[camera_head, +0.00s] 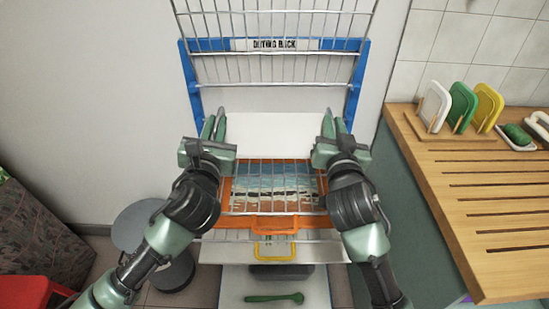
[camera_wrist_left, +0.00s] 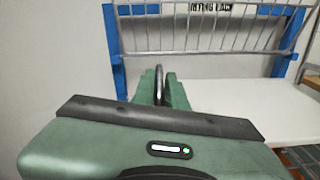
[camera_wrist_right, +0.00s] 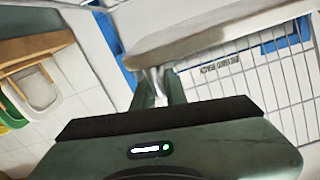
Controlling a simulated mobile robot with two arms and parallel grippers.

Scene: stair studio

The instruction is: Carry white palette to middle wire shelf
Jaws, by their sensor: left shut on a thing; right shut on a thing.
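The white palette (camera_head: 268,135) is a flat pale board held between my two grippers, in front of the blue drying rack. My left gripper (camera_head: 214,123) is shut at its left edge and my right gripper (camera_head: 333,124) at its right edge. In the left wrist view the board (camera_wrist_left: 240,108) extends right from the fingers. In the right wrist view its pale slab (camera_wrist_right: 190,30) is beside the fingers, which close on a small light part. The rack's wire shelves (camera_head: 280,55) rise behind it; one lower wire shelf lies over an orange-framed picture (camera_head: 228,195).
A wooden counter (camera_head: 450,165) is close on the right, with white, green and yellow boards (camera_head: 462,106) upright in a holder. A grey round stool (camera_head: 137,225) and a red object (camera_head: 25,290) are at left. A green utensil (camera_head: 274,298) lies low down.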

